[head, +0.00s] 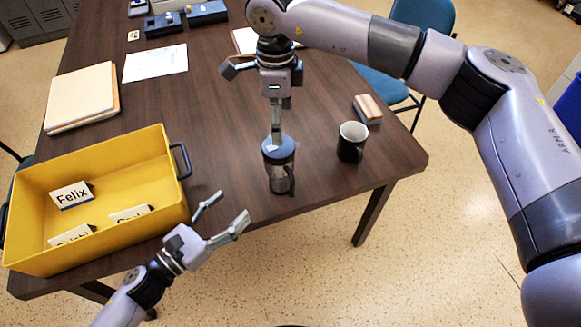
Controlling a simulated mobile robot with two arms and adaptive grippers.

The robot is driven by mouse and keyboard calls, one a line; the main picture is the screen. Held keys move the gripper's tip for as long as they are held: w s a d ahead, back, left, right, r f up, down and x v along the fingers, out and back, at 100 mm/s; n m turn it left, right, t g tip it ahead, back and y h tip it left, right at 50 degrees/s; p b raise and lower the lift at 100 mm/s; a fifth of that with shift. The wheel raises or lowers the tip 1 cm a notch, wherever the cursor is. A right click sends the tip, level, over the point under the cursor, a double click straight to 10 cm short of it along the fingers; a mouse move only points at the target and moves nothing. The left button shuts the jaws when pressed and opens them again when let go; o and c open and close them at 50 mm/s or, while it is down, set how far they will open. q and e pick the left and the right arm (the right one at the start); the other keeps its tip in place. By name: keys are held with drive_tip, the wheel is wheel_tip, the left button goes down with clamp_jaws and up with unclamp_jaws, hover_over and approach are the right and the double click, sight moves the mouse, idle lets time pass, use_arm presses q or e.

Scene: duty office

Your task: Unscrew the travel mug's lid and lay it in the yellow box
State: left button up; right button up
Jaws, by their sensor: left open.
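The travel mug (280,182) stands upright near the table's front edge, with a dark, partly see-through body. Its blue-grey lid (287,151) sits on top. My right gripper (275,143) points straight down from above, its fingertips at the lid. One finger hides the other, so I cannot tell whether it grips the lid. The yellow box (110,157) stands at the left of the table, open at the top. My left gripper (229,205) is open and empty, low between the box and the mug, its fingers apart and touching nothing.
The box holds several name cards, one reading Felix (72,195). A black mug (352,142) stands right of the travel mug, with a wood-topped block (368,109) behind it. Folders (82,97) and a paper sheet (155,63) lie behind the box. The table's middle is clear.

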sight(270, 172)
drive_tip(key=shift+s, duration=0.1)
use_arm(q)
drive_tip(key=x, duration=1.6)
drive_tip(key=shift+w+d, duration=0.3)
use_arm(e)
drive_tip(key=shift+a, duration=0.15)
drive_tip(key=shift+s, duration=0.1)
